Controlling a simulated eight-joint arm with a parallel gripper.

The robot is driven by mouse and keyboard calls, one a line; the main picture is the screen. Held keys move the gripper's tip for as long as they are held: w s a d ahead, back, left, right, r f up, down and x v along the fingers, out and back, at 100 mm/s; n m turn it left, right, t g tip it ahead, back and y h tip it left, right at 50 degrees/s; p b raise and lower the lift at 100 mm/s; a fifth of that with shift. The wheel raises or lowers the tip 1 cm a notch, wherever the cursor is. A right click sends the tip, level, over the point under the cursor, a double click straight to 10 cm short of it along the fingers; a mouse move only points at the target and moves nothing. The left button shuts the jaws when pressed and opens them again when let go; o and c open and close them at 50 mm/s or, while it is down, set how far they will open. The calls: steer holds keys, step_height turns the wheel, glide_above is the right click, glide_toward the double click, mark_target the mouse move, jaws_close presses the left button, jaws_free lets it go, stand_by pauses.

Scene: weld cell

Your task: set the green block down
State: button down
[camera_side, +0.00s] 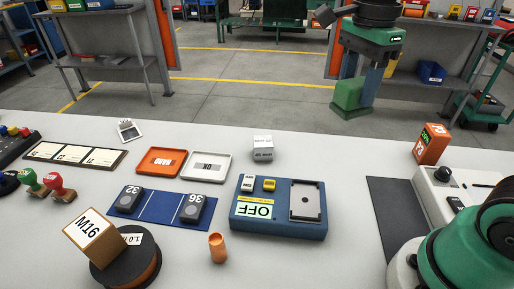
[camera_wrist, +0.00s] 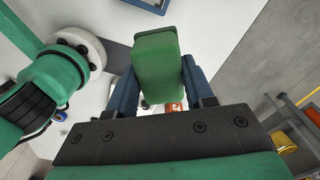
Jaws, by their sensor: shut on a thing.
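My gripper (camera_side: 357,92) shows at the upper right of the side view, its two blue fingers pointing down. It is shut on the green block (camera_side: 349,97), which hangs in the air beyond the far edge of the white table in the picture. In the wrist view my gripper (camera_wrist: 160,80) has a finger on each side of the green block (camera_wrist: 157,62). The block's lower end points away from that camera, with white table surface and grey floor behind it. Its exact height cannot be told.
A blue unit marked OFF (camera_side: 278,230) stands mid-table beside a dark mat (camera_side: 395,205). An orange box (camera_side: 431,145) stands at the right. Trays (camera_side: 160,174), a blue board (camera_side: 160,205), a copper cap (camera_side: 217,250) and a spool (camera_side: 128,272) fill the left.

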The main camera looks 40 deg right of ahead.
steer(key=s+a+n, duration=0.4)
steer(key=a, duration=0.5)
steer(key=s+a+n, duration=0.3)
steer(key=s+a, duration=0.1)
steer(key=a, duration=0.4)
step_height(320, 180, down, 20)
steer(key=shift+w, duration=0.1)
steer(key=shift+f, duration=0.15)
steer(key=shift+c, duration=1.7)
jaws_free()
